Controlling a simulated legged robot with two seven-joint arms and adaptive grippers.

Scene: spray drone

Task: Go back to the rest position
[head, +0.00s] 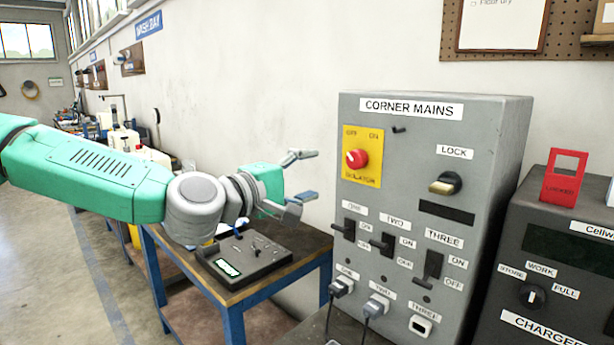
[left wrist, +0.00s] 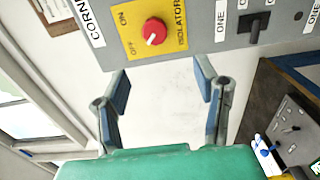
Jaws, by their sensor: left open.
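My left arm comes in from the left in the head view. My left gripper (head: 305,175) is open and empty, in the air to the left of the grey box labelled CORNER MAINS (head: 415,130). In the left wrist view, its two fingers (left wrist: 168,92) stand apart with the pale wall between them. The red isolator knob (head: 357,158) on its yellow plate is beyond the fingertips; it also shows in the left wrist view (left wrist: 154,31). The fingers look clear of the box. My right gripper is not in view.
The charger box (head: 565,265) stands at the right with a red tag (head: 564,177) on top. Plugs (head: 376,306) with cables sit at the mains box's lower front. Floor is open at left.

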